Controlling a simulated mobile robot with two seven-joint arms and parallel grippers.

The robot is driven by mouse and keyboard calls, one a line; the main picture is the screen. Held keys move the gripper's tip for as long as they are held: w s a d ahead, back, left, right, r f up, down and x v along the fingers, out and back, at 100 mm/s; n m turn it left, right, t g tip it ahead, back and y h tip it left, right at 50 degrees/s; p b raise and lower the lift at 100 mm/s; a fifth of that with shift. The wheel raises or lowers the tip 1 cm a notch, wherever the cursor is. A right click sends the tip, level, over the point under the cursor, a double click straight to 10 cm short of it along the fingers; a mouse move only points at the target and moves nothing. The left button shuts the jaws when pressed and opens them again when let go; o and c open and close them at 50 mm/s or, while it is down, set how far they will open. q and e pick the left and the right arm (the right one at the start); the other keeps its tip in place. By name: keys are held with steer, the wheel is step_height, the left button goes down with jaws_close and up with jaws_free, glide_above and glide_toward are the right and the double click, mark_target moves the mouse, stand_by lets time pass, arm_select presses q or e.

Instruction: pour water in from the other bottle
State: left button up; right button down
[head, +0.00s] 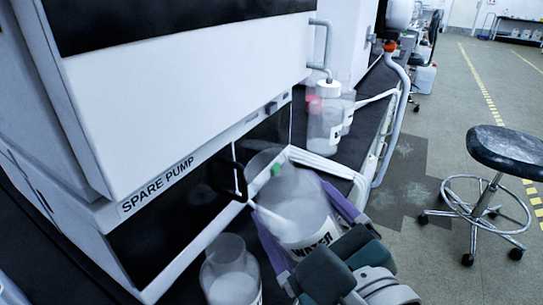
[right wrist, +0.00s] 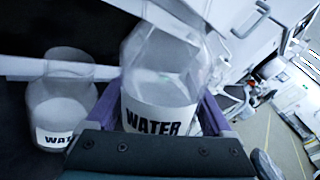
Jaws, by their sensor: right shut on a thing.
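A clear bottle labelled WATER (head: 305,215) is between the purple fingers of my right gripper (head: 292,203). My right gripper is shut on it, and in the right wrist view the same bottle (right wrist: 165,85) fills the middle, with liquid visible in it. A second clear bottle (head: 230,275) stands on the dark bench at the lower middle. In the right wrist view this second bottle (right wrist: 62,100) is to the left, apart from the held one, with a partly hidden label. I cannot tell whether the held bottle touches the bench. My left gripper is not in view.
A large white unit marked SPARE PUMP (head: 190,130) stands close behind the bottles. A stool (head: 500,160) stands on the open floor at right.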

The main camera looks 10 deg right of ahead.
stand_by(0.3)
steer(key=shift+r+n+p, duration=0.2)
steer(key=shift+n+p, duration=0.1)
steer(key=shift+p, duration=0.15)
steer(key=shift+f, duration=0.15)
steer(key=shift+d+f+n, duration=0.15)
steer(key=shift+f+n, duration=0.15)
steer(key=shift+f, duration=0.05)
steer(key=shift+f, duration=0.1)
stand_by(0.3)
steer(key=shift+f+b, duration=0.3)
steer(key=shift+b, duration=0.05)
steer(key=shift+d, duration=0.1)
steer(key=shift+f+n, duration=0.15)
steer(key=shift+n, duration=0.15)
